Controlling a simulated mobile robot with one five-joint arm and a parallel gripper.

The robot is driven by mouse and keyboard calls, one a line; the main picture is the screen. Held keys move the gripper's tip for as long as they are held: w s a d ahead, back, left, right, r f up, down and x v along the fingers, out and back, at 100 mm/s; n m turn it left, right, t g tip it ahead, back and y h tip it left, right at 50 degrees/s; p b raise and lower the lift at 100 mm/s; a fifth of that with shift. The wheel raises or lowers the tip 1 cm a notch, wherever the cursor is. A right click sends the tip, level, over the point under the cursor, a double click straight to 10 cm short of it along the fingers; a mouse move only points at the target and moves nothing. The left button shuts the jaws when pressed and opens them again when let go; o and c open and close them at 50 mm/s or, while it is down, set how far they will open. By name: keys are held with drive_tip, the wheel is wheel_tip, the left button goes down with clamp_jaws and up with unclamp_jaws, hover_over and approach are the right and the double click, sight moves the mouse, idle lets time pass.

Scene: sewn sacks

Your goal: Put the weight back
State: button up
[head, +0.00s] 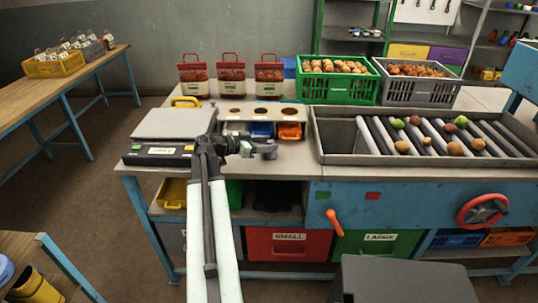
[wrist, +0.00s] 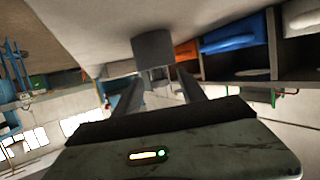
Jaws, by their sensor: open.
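A dark grey cylinder (wrist: 153,46), which looks like the weight, stands on the bench top in the upside-down wrist view. In the head view the grey weight (head: 268,150) is just right of my gripper (head: 249,148). In the wrist view my gripper (wrist: 160,74) is open, its two fingers pointing toward the weight. The weight appears at or just beyond the fingertips; I cannot tell whether they touch it. A light rack (head: 248,104) with round holes stands behind, above small compartments. A flat-topped scale (head: 173,123) is to the left.
Orange and blue items (head: 289,131) sit in the compartments under the rack. Three red-labelled sacks (head: 231,79) stand behind it. A roller tray (head: 341,139) with produce is to the right, with green (head: 338,91) and grey (head: 417,92) crates behind. A bare bench strip lies in front.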

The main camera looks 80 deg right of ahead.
drive_tip(key=shift+x, duration=0.95)
clamp_jaws()
drive_tip(key=shift+a, duration=0.1)
idle(0.5)
